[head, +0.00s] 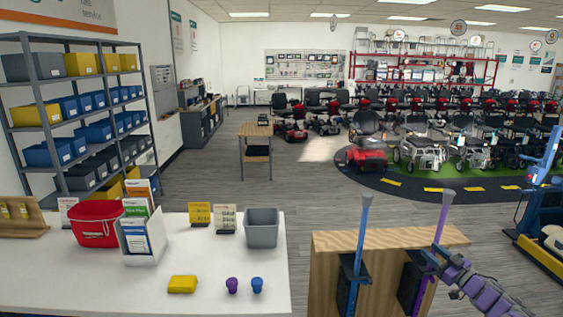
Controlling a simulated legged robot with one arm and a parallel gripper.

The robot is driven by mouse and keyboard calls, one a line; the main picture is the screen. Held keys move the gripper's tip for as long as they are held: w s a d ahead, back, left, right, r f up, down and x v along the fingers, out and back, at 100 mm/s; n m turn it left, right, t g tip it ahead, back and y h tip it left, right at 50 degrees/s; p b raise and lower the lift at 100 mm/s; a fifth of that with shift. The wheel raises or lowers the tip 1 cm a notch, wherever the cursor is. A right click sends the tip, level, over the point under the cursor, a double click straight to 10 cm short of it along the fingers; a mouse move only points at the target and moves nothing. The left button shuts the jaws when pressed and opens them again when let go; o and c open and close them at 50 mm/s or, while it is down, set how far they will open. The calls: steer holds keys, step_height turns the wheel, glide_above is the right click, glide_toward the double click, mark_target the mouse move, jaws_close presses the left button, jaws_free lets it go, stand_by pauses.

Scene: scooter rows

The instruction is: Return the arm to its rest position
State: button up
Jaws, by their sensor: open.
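My arm (485,292), segmented in purple and dark grey, reaches in from the lower right. My gripper (438,262) at its far end is open, small in view and beside the upright purple pole (442,222). I cannot tell whether it touches the pole. The pole leans slightly to the right at a wooden stand (330,262) with black holders. A blue pole (361,235) stands in the holder to the left. The arm's base and lower links are out of view.
A white counter (215,290) holds a red basket (97,225), a grey bin (262,228), a yellow block (182,284) and two small knobs (244,286). Blue equipment (540,205) stands at right. Floor (300,190) is open behind, before the rows of scooters (430,140).

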steer(key=w+a+r+m+h, duration=0.25)
steer(key=r+h, duration=0.25)
steer(key=r, duration=0.3)
steer(key=w+a+r+m+h, duration=0.2)
steer(key=r+m+h, duration=0.2)
steer(key=r, duration=0.4)
steer(key=s+a+m+g+h, duration=0.3)
steer(key=s+a+g, duration=0.3)
steer(key=s+a, duration=0.45)
steer(key=s+a+f+g+y, duration=0.1)
steer(key=s+a+f+g, duration=0.2)
steer(key=s, duration=1.4)
steer(key=s+a+f+n+g+y, duration=0.1)
steer(key=s+a+f+g, duration=0.2)
steer(key=s+a, duration=0.9)
steer(key=s+a+f+n+g+y, duration=0.1)
steer(key=s+a+g, duration=0.6)
steer(key=s, duration=1.6)
step_height(320, 180, down, 2)
steer(key=shift+s+a+f+y, duration=0.15)
steer(key=shift+s+a+y, duration=0.15)
steer(key=shift+y, duration=0.3)
steer(key=shift+w, duration=0.1)
